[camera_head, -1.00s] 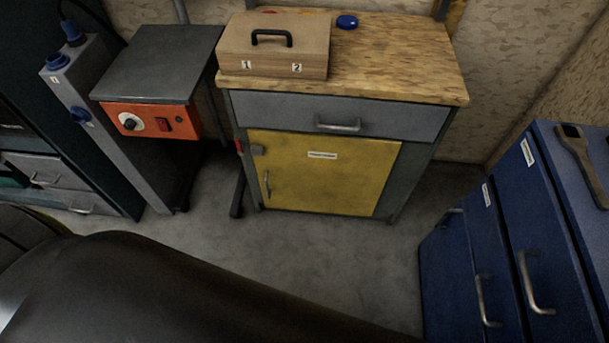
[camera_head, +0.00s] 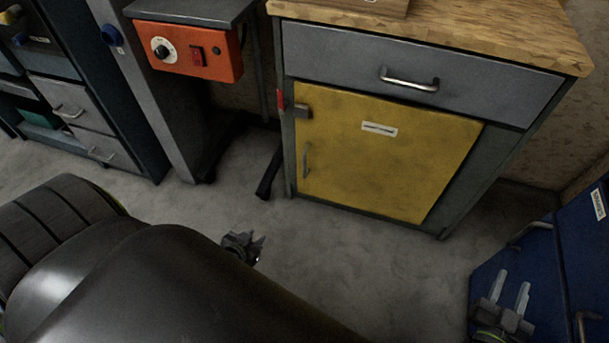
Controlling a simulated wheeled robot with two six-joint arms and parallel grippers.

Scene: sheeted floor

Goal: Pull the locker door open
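The locker door (camera_head: 390,150) is a yellow panel with a white label, closed, in the lower part of a grey cabinet. Its vertical handle (camera_head: 306,160) is at the door's left edge, with a small latch block (camera_head: 303,112) above it. My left gripper (camera_head: 258,243) is low in the picture, in front of and below the cabinet, apart from the door; its small fingers are partly hidden by my own dark body. My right gripper (camera_head: 512,290) is at the bottom right, its two fingers apart with nothing between them, near the blue cabinet.
A grey drawer (camera_head: 420,75) with a metal handle sits above the door, under a wooden top (camera_head: 480,28). An orange control box (camera_head: 190,50) stands to the left. A blue drawer cabinet (camera_head: 560,250) is at the right. Grey floor (camera_head: 370,250) in front is clear.

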